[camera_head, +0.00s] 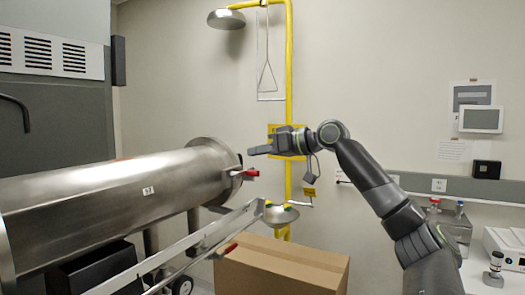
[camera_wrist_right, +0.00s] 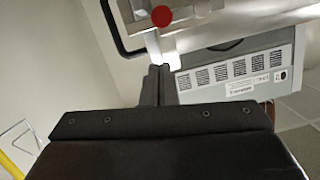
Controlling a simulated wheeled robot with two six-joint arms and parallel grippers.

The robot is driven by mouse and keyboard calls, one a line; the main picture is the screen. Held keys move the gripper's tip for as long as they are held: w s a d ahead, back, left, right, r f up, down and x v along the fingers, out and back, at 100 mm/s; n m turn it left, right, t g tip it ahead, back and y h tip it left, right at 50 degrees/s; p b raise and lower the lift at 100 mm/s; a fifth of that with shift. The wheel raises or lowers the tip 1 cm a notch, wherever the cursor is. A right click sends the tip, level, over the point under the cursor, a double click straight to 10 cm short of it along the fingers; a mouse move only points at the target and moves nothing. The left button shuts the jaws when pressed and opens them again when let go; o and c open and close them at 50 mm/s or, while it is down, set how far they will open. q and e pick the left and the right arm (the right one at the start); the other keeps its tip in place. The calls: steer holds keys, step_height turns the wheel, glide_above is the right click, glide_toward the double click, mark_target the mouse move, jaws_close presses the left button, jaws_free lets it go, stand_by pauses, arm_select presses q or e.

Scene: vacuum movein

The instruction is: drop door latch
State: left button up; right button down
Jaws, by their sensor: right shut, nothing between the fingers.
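A red-handled latch (camera_head: 245,173) sticks out from the end flange of a horizontal steel cylinder (camera_head: 110,195). In the right wrist view a round red knob (camera_wrist_right: 162,16) shows beyond my fingertips, close to the top edge; I cannot tell for certain that it is the same latch. My right gripper (camera_head: 260,150) reaches in from the right, above the latch in the head view and apart from it. Its fingers (camera_wrist_right: 159,72) are together with nothing between them. My left gripper is not in view.
A second red handle (camera_head: 229,248) lies lower, by a metal rail (camera_head: 180,250). A cardboard box (camera_head: 285,265) stands below the cylinder's end. A yellow safety-shower pipe (camera_head: 289,70) with a basin (camera_head: 280,216) stands behind. A grey vented unit (camera_wrist_right: 235,72) shows in the wrist view.

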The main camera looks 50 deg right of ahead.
steer(key=b+v, duration=0.7)
steer(key=v, duration=0.3)
steer(key=shift+a+r, duration=0.2)
steer(key=shift+r, duration=0.25)
